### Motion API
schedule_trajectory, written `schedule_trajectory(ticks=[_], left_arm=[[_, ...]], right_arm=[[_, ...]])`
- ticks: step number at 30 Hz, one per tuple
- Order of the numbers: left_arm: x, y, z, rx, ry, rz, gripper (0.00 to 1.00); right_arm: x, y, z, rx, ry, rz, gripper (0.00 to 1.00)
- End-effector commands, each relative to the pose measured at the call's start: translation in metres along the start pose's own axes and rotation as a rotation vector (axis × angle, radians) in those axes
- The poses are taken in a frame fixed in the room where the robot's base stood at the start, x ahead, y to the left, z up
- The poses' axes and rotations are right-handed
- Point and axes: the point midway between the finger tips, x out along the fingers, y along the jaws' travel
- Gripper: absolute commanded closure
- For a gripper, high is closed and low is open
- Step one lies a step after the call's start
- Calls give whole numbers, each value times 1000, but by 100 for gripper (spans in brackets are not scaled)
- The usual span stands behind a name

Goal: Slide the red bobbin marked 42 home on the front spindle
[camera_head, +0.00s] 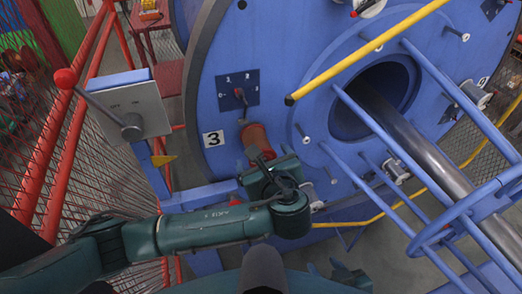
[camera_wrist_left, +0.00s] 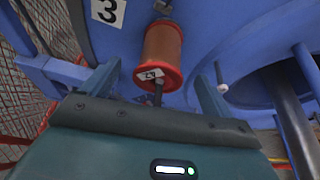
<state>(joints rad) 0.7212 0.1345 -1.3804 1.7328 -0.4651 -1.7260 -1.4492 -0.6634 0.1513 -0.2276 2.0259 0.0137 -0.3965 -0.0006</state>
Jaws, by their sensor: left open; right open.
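The red bobbin (camera_head: 257,138) marked 42 sits against the blue disc face, beside the sign 3. In the left wrist view the bobbin (camera_wrist_left: 163,46) shows its brown winding, red flange and white 42 label. The front spindle (camera_wrist_left: 158,96) sticks out through the near flange, so the bobbin is around it. Whether its far end is fully seated is unclear. My left gripper (camera_head: 268,166) is at the bobbin's near end. Its open fingers (camera_wrist_left: 157,78) stand apart on either side of the flange, with gaps visible. My right gripper (camera_head: 342,273) is low at the bottom edge, apart from the bobbin.
A small switch plate (camera_head: 238,91) is above the bobbin. Blue bars (camera_head: 385,135) and a yellow rail (camera_head: 370,48) cross on the right, around a dark shaft (camera_head: 415,150). A grey box (camera_head: 135,105) and red fence (camera_head: 90,90) stand at left.

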Motion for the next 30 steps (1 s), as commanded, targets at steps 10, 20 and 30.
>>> schedule_trajectory(ticks=[10,20,30], left_arm=[[-30,-1,-1,0,3,-4,14],[-45,0,-1,0,4,-1,14],[-45,0,-1,0,4,-1,14]], right_arm=[[0,0,0,0,0,0,57],[0,0,0,-1,0,0,57],[0,0,0,-1,0,0,57]])
